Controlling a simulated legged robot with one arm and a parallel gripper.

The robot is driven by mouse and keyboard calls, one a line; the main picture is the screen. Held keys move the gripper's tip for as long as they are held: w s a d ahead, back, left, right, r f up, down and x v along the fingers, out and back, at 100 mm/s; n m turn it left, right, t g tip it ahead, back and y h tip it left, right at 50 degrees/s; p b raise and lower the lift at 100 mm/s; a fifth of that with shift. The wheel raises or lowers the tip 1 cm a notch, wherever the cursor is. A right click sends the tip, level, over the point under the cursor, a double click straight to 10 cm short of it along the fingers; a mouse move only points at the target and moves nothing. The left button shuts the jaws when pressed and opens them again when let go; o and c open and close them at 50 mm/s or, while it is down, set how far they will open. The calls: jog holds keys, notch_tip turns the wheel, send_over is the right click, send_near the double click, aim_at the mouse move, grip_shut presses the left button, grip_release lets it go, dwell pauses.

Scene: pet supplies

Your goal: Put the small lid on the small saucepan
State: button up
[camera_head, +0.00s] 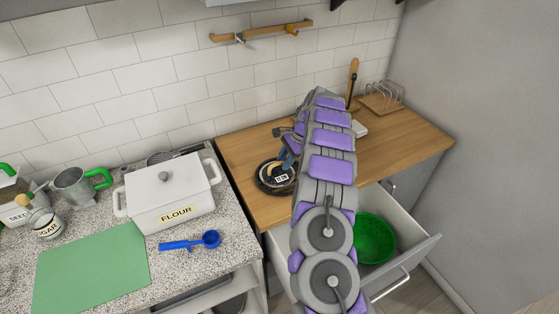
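My arm reaches up the middle of the view and over the wooden counter. My gripper (287,136) is at its far end, beside a dark round item (270,180) with a pale label on the counter. Most of the gripper is hidden behind my arm, so its fingers cannot be made out. I cannot tell whether the dark round item is the small saucepan or the small lid, or whether the gripper touches it. A metal pan-like item (160,157) with a dark handle is partly hidden behind the white flour box.
The white flour box (170,196), blue scoop (191,242), green mat (92,270) and metal mug (75,187) are on the speckled counter. An open drawer (421,249) with a green bowl (374,239) juts out at right. A wooden rack (382,98) stands at the back right.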

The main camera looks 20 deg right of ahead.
aim_at(275, 164)
jog(key=shift+o, duration=0.5)
jog(key=shift+d, duration=0.15)
jog(key=a, duration=0.1)
jog(key=a+r, duration=0.1)
jog(key=a, duration=0.1)
jog(key=shift+a, duration=0.25)
jog(key=p+v, duration=0.2)
jog(key=v, duration=1)
